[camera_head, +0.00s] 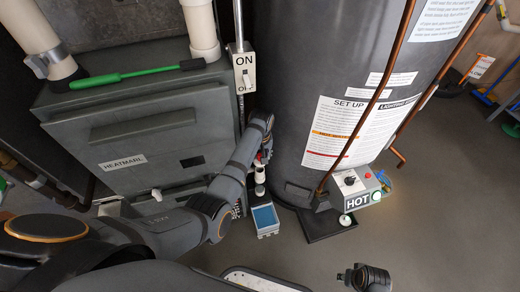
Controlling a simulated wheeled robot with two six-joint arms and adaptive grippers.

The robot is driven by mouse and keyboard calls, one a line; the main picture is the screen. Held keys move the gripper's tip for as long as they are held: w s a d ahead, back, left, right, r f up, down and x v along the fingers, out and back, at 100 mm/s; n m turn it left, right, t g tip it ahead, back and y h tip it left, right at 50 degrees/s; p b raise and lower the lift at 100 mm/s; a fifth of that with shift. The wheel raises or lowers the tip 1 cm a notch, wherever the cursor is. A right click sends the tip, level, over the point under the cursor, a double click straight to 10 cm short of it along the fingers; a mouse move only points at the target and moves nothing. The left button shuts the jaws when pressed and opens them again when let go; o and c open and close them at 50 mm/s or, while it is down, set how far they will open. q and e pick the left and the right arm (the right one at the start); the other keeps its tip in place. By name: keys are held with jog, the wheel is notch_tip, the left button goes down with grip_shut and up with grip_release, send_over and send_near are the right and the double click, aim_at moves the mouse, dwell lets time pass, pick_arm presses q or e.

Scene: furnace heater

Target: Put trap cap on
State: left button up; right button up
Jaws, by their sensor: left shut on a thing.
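My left gripper (262,162) points down between the grey furnace and the dark tank. It is shut on a small white piece (260,171) that looks like the trap cap; the fingers hide part of it. A small dark fitting (260,190) is just below the white piece, above a grey box with a blue top (265,217) on the floor. I cannot tell whether the white piece touches the fitting. My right gripper (346,277) is at the bottom edge, away from these things; its fingers are too small to read.
The furnace (140,125) stands on the left, with a green-handled tool (125,75) on top. The tank (300,70) is on the right, with copper pipes and a control box marked HOT (358,188). An ON/OFF switch (245,73) is above my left gripper. Open floor (440,220) lies at the right.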

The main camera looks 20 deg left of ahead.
pick_arm(q)
jog(key=shift+s+r, duration=0.1)
pick_arm(e)
jog(key=shift+s, duration=0.1)
pick_arm(q)
jog(key=shift+p, duration=0.3)
jog(key=shift+f, duration=0.4)
notch_tip(320, 180, down, 4)
jog(key=shift+f+b, duration=0.15)
jog(key=shift+b, duration=0.7)
pick_arm(e)
jog(key=r, duration=0.3)
jog(key=shift+w+a+r, duration=0.25)
jog(key=shift+a, duration=0.15)
jog(key=shift+r, duration=0.1)
pick_arm(q)
jog(key=shift+p, duration=0.3)
pick_arm(e)
jog(key=shift+r, duration=0.2)
